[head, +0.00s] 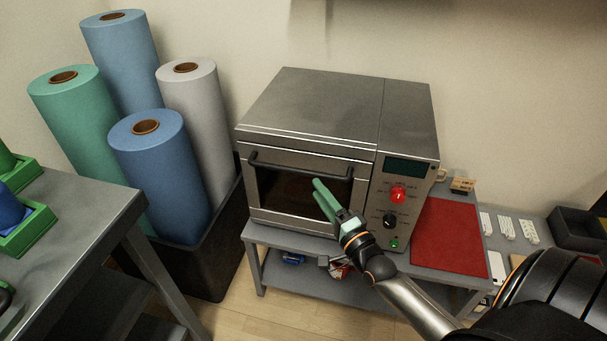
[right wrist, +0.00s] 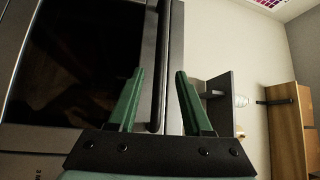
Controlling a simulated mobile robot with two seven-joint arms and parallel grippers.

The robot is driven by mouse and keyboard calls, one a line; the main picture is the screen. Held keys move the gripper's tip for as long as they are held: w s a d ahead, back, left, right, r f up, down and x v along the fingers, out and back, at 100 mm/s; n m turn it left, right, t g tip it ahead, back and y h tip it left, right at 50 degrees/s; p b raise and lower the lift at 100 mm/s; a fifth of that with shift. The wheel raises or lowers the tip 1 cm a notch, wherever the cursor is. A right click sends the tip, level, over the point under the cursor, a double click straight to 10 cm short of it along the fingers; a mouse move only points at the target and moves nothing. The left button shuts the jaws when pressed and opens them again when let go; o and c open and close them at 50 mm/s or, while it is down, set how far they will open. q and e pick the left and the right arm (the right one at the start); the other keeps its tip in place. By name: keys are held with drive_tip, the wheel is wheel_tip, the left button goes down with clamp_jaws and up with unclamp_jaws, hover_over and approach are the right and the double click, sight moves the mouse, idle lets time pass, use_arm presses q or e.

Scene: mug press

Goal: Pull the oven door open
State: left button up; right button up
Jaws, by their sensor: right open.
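The oven (head: 320,105) stands on a grey table, and its door (head: 285,192) with a dark window is shut. A dark bar handle (head: 285,168) runs across the top of the door. My right gripper (head: 320,187) has green fingers and is open in front of the door, by the right part of the handle. In the right wrist view, the handle (right wrist: 161,60) runs upright between the lines of the two open fingers (right wrist: 160,75), closer to the left one. I see no contact with it. My left gripper is not in view.
Red knob (head: 398,195) and black knob (head: 390,221) sit on the oven's right panel. A red mat (head: 445,238) lies right of the oven. Blue, green and white rolls stand in a dark bin (head: 215,262) at left. A grey table (head: 85,225) stands front left.

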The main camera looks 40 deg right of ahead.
sight(306, 175)
drive_tip(key=w, duration=0.5)
drive_tip(key=w+r+b, duration=0.1)
drive_tip(key=w, duration=0.1)
drive_tip(key=shift+w+d, duration=0.2)
drive_tip(key=shift+w, duration=0.2)
drive_tip(key=shift+c, duration=0.3)
clamp_jaws()
idle(0.7)
